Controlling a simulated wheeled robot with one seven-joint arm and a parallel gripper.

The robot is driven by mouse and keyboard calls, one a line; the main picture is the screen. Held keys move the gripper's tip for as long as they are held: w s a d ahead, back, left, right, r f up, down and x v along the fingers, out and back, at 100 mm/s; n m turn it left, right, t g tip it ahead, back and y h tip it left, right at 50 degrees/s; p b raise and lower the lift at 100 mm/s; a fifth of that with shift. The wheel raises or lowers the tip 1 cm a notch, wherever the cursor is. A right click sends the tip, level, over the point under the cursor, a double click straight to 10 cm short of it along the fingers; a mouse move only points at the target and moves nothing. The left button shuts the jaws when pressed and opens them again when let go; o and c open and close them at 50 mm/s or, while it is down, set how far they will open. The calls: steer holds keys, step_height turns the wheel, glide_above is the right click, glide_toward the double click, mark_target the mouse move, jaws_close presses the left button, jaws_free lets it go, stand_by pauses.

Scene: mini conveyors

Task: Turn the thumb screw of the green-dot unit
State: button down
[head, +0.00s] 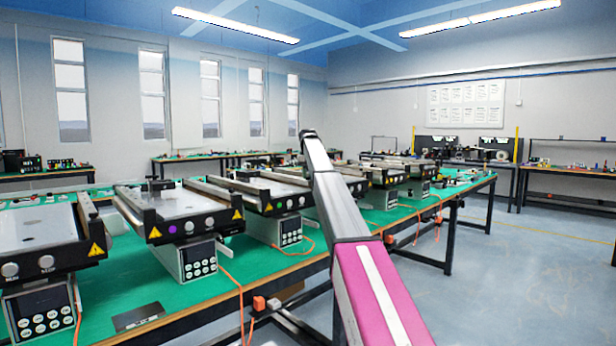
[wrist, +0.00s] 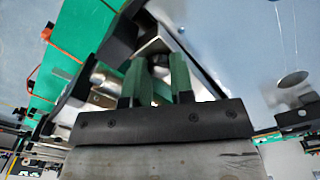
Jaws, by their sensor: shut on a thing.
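In the wrist view, my gripper (wrist: 160,64) has its two green fingers closed around a small dark knob (wrist: 160,60), which looks like the thumb screw, beside a metal conveyor part. Only part of the knob shows between the fingers. In the head view, several mini conveyor units stand in a row on the green table. One near unit carries a purple dot (head: 172,229). My arm crosses the middle of the head view and hides part of the row; my gripper does not show there.
The green-topped table (head: 120,285) runs away to the right. Orange cables (head: 232,290) hang over its front edge. A dark flat plate (head: 138,317) lies near that edge. Open floor (head: 530,270) lies to the right. Other benches stand along the walls.

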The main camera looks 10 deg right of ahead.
steer(key=n, duration=0.6)
steer(key=shift+n, duration=0.3)
steer(key=n, duration=0.6)
stand_by(0.4)
steer(key=c, duration=1)
jaws_free()
steer(key=shift+r, duration=0.15)
step_height(320, 180, up, 11)
steer(key=shift+f, duration=0.2)
steer(key=shift+s, duration=0.1)
